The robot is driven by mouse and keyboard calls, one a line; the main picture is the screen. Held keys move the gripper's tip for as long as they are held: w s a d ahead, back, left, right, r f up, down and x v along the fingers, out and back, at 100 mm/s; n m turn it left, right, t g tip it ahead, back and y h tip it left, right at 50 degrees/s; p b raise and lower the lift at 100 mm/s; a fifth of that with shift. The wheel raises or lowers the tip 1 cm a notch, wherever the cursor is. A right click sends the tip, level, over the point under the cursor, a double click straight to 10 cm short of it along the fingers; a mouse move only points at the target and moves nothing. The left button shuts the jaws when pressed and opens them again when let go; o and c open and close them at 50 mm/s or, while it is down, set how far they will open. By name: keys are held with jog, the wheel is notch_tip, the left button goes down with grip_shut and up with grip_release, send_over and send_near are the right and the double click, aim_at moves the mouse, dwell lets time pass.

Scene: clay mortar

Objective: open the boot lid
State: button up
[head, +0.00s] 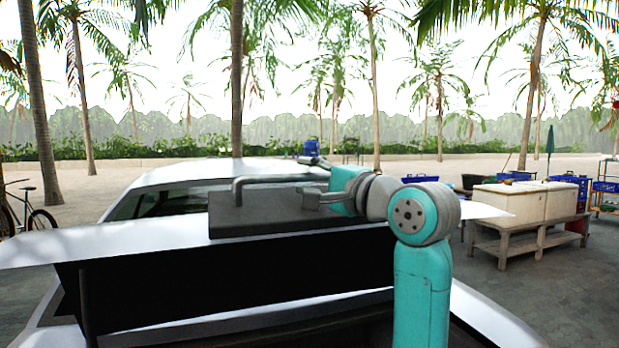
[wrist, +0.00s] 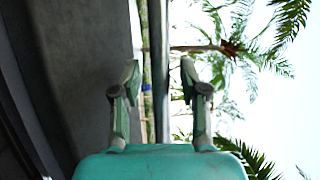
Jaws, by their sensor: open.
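The white boot lid (head: 130,243) of a car spans the left and middle of the head view. It stands raised, with a dark area below it and a dark opening beneath. A dark grey plate (head: 250,218) with a bar handle (head: 265,180) is fixed on the lid. My gripper (head: 310,198) is beside the handle's right part in the head view. In the wrist view my gripper (wrist: 160,78) is open, with the handle bar (wrist: 158,50) running between its two fingers. Gaps show on both sides of the bar. The grey plate (wrist: 90,60) fills the left.
The car's white roof (head: 200,172) lies behind the lid. A wooden table with white boxes (head: 525,202) and blue crates (head: 420,179) stand at the right. A bicycle (head: 35,212) is at the left edge. Palms stand behind; paving right of the car is clear.

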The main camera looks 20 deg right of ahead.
aim_at(325, 228)
grip_shut()
jog(key=shift+n+t+y, duration=0.3)
jog(key=shift+n+t, duration=0.1)
jog(key=shift+t, duration=0.4)
jog(key=s+f, duration=0.1)
jog(key=s, duration=0.1)
jog(key=s+f, duration=0.4)
jog(key=s, duration=0.1)
grip_release()
jog(key=shift+s, duration=0.15)
